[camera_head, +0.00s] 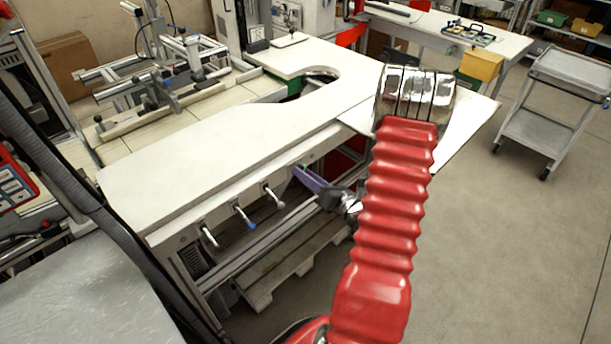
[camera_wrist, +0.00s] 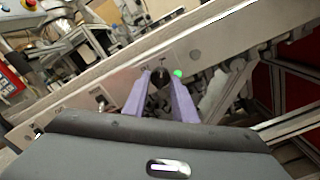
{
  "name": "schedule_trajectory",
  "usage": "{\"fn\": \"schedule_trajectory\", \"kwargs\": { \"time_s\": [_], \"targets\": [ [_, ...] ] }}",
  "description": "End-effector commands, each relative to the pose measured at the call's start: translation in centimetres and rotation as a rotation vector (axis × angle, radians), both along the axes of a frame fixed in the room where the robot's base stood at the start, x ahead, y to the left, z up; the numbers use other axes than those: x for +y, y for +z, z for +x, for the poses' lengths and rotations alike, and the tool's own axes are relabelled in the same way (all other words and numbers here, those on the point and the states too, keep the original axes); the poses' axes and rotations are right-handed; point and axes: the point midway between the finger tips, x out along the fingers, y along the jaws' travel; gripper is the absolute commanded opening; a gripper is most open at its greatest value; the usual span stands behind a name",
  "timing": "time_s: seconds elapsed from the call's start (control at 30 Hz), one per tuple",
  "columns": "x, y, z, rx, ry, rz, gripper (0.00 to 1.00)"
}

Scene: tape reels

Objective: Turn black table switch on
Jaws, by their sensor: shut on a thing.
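The black table switch (camera_wrist: 160,77) sits on the front panel of the white table, between the two purple fingers of my gripper (camera_wrist: 161,82) in the wrist view. My gripper is shut on it. A small green light (camera_wrist: 178,73) glows on the panel just right of the switch. In the head view my gripper (camera_head: 301,172) reaches the table's front edge from the right, and the switch itself is hidden there. Which way the switch is set cannot be told.
Several lever switches, one blue-tipped (camera_head: 249,222), stick out of the panel left of my gripper. The white table (camera_head: 205,155) has a bare top. A wooden pallet (camera_head: 285,272) lies underneath. A grey trolley (camera_head: 545,125) stands at right, with open floor in front.

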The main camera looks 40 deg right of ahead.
Motion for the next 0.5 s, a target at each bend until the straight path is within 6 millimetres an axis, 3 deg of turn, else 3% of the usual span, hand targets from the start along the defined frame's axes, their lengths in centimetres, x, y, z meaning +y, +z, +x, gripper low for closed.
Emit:
{"fn": "schedule_trajectory", "kwargs": {
  "time_s": [0.37,0.4,0.5],
  "targets": [
    [-0.08,-0.19,-0.07,0.005,-0.004,0.007,0.03],
    [-0.09,-0.19,-0.07,0.005,-0.004,0.007,0.27],
    [-0.08,-0.14,-0.06,0.004,-0.003,0.006,0.34]
  ]
}}
